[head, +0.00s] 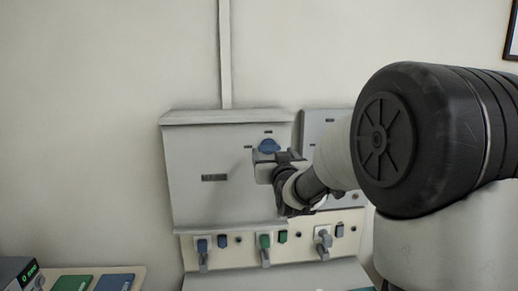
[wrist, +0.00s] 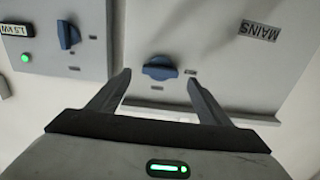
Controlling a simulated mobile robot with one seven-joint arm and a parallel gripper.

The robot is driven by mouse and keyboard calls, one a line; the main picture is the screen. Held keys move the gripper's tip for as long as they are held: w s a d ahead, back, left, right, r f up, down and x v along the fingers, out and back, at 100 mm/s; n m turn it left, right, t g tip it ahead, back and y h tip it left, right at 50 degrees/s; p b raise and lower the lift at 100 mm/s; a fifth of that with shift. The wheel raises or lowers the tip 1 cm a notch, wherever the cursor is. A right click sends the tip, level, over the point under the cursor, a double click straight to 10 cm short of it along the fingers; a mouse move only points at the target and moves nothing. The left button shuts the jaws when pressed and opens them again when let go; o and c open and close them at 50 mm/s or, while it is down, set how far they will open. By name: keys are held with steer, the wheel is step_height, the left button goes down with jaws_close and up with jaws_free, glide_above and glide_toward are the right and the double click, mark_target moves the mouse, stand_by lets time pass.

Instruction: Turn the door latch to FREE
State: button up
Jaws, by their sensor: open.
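A blue winged knob (head: 268,146), the likely door latch, sits on the right side of a grey cabinet door (head: 205,150). In the wrist view the blue knob (wrist: 160,67) lies between the tips of my two fingers, seemingly just beyond them. Its wing lies roughly level there. Small labels surround it, too small to read. My gripper (wrist: 158,80) is open and empty, with one finger on either side of the knob and a visible gap to each. In the head view my gripper (head: 266,163) is just below the knob and partly hidden by my wrist.
A MAINS label (wrist: 259,31) is on the same door. A neighbouring panel (wrist: 85,15) has another blue knob (wrist: 68,34), a green light (wrist: 25,58) and a 1.5 kW display.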

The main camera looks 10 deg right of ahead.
mark_target(270, 149)
steer(key=shift+w, duration=1.7)
steer(key=c, duration=1)
steer(key=shift+c, duration=0.2)
